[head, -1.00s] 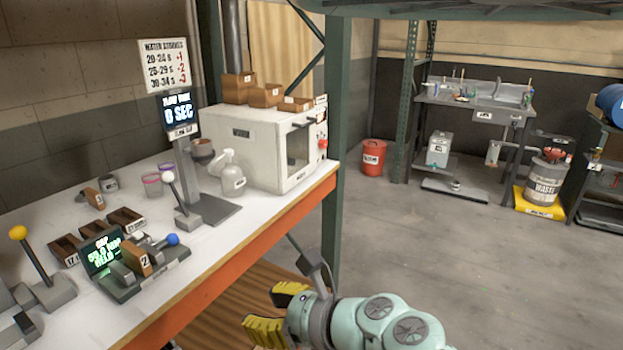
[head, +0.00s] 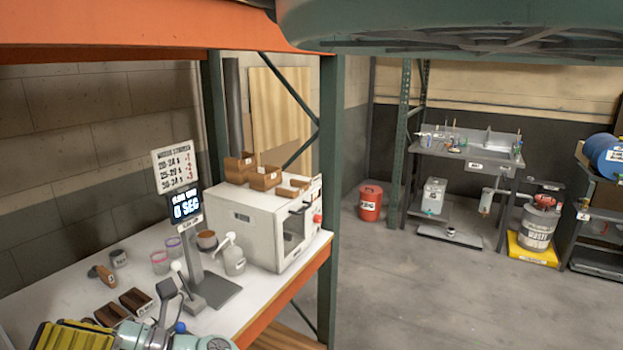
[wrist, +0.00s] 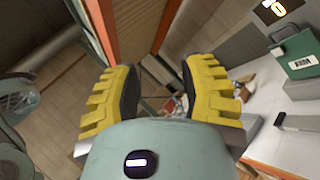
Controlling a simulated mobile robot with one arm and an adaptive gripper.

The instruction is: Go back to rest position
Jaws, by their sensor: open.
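My gripper (wrist: 160,95) is open and empty in the wrist view, with its two yellow ribbed fingers wide apart. In the head view, its yellow fingers (head: 65,336) show at the lower left, in front of the white workbench (head: 262,289), and the picture's bottom edge cuts them off. Behind it stand small brown boxes (head: 135,300) and a grey stand with a lit screen (head: 185,205) reading 0 SEC. I cannot tell its exact height above the bench.
A white machine (head: 255,225) with brown bins on top stands at the bench's right end. A green post (head: 328,200) and an orange beam (head: 130,30) frame the bench. A red bin (head: 371,203) and a sink table (head: 470,150) stand beyond open floor.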

